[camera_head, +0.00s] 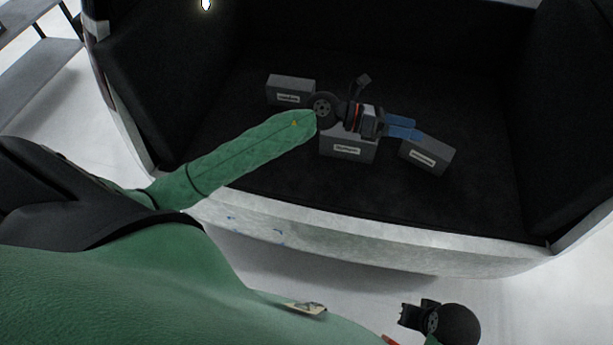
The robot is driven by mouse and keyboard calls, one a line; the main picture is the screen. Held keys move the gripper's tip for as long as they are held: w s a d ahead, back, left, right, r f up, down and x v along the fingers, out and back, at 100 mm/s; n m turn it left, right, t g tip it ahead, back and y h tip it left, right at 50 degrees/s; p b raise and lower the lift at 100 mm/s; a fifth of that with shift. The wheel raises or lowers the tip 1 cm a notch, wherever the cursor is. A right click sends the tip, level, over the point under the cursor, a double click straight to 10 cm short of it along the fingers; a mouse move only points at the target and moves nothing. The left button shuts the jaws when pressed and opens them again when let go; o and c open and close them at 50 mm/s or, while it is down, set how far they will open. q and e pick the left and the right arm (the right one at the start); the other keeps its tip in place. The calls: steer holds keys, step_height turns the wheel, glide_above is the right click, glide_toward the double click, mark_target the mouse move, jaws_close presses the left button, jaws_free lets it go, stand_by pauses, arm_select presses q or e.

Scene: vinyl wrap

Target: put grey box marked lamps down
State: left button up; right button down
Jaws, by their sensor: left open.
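Three grey boxes with white labels lie on the dark floor of the vehicle's cargo space: a left box (290,85), a middle box (348,153) and a right box (430,150), which is turned at an angle. The label print is too small to read, so I cannot tell which is marked lamps. My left gripper (418,128) has blue fingers and is open. It reaches over the middle box, with its fingertips close to the upper left edge of the right box. I cannot tell whether they touch. My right gripper (406,316) is low at the bottom right, outside the vehicle; its fingers are unclear.
The cargo space has dark side walls and a pale rear sill (390,252) in front. Dark cargo floor (450,205) is clear in front of and to the right of the boxes. A grey shelf (45,55) stands at the far left.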

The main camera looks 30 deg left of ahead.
arm_select(q)
steer(key=a+f+n+t+y, duration=0.1)
steer(key=a+n+t+y, duration=0.5)
steer(key=n, duration=0.9)
steer(key=a+f+n+t+y, duration=0.1)
steer(key=a+n+t+y, duration=0.2)
steer(key=n+t+y, duration=0.85)
steer(key=s+a+f+n+g, duration=0.1)
steer(key=s+f+n+g, duration=0.3)
steer(key=s+f, duration=0.1)
steer(key=s+a+f+n+g, duration=0.1)
steer(key=s+f+n+g, duration=0.4)
steer(key=f, duration=0.2)
steer(key=s+a+f+n+g, duration=0.1)
steer(key=s+f+n+g, duration=0.3)
steer(key=f, duration=0.1)
steer(key=shift+s+a+f, duration=0.2)
steer(key=shift+s+f, duration=0.2)
steer(key=s+d+f+n+g+h, duration=0.1)
steer(key=s+d+f+g, duration=0.1)
steer(key=s, duration=0.6)
steer(key=s+d+f+n+g+h, duration=0.1)
steer(key=s+f+g, duration=0.2)
steer(key=s+g, duration=0.2)
steer(key=s, duration=0.2)
steer(key=shift+s+d+n, duration=0.35)
steer(key=shift+a+f, duration=0.1)
